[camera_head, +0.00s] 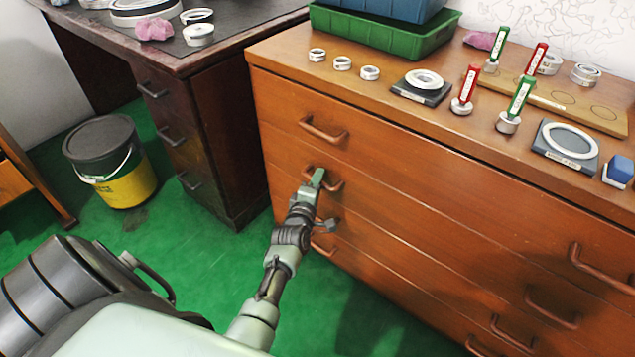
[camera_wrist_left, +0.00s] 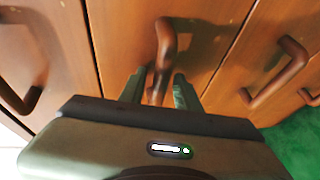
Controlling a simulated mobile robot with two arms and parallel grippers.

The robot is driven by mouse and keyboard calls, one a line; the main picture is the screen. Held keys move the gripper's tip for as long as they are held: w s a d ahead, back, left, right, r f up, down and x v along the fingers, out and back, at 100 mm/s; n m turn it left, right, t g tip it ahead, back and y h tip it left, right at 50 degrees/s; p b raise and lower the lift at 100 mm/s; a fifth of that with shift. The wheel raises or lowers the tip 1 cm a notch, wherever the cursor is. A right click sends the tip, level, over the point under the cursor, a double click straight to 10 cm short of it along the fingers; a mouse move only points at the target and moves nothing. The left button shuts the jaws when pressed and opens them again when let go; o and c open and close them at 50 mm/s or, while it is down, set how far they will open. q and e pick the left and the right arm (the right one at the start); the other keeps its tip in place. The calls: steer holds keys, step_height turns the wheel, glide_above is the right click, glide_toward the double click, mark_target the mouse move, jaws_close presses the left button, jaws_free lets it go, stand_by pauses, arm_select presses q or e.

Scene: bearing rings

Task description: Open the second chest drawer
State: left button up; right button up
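The brown wooden chest (camera_head: 400,160) stands at the right in the head view, with several drawers that look closed. The second drawer's left handle (camera_head: 334,184) is a brown curved pull, partly hidden by my gripper. My left gripper (camera_head: 318,190) is at this handle, below the top drawer's handle (camera_head: 323,131). In the left wrist view, the handle (camera_wrist_left: 165,45) reaches down between the two fingers of my left gripper (camera_wrist_left: 160,92). The fingers are apart on either side of it, and a gap seems to show. My right gripper is not in view.
Rings, stamps and a green tray (camera_head: 385,35) stand on the chest top. A dark desk (camera_head: 200,120) with drawers stands to the left. A black and yellow bucket (camera_head: 110,160) is on the green floor (camera_head: 200,255). The floor before the chest is clear.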

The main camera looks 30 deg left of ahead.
arm_select(q)
jaws_close()
stand_by(1.2)
